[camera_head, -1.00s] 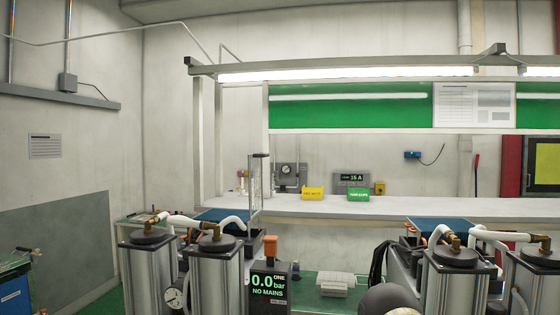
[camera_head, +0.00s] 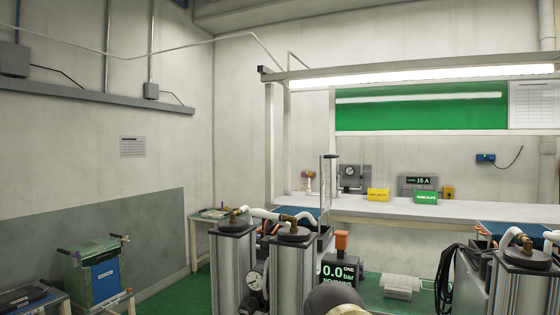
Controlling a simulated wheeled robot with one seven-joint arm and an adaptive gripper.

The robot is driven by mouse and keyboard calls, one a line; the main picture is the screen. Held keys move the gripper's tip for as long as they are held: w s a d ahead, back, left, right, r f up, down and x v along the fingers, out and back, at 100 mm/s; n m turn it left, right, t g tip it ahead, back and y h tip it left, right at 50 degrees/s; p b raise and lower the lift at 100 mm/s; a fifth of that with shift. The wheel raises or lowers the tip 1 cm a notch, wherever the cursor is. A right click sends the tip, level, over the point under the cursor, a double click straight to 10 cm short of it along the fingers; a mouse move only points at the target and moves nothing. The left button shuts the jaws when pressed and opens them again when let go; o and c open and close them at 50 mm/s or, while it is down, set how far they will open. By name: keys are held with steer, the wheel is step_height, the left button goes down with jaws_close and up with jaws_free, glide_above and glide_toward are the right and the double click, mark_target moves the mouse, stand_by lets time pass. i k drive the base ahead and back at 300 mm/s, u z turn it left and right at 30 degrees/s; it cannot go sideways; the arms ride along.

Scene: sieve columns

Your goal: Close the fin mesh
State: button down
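I cannot make out for certain which thing is the fin mesh. A pale ribbed block (camera_head: 398,284) sits low in the middle right, on a green surface; it may be finned, but it is too small to tell if any part is open or shut. Grey sieve columns with dark caps (camera_head: 293,234) stand at the lower middle, joined by white hoses. More columns (camera_head: 526,258) stand at the lower right. A display (camera_head: 340,272) reads 0.0 bar. A dark rounded shape at the bottom edge may be part of my arm. My gripper is not in view.
A long white bench (camera_head: 430,208) runs along the back, with a yellow box (camera_head: 378,194) and a green box (camera_head: 426,197) on it. A blue and green case (camera_head: 105,279) stands at the lower left. Green floor (camera_head: 172,294) shows clear between case and columns.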

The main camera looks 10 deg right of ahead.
mark_target(330, 156)
steer(key=u, duration=1.15)
steer(key=i, duration=0.9)
steer(key=z, duration=1.75)
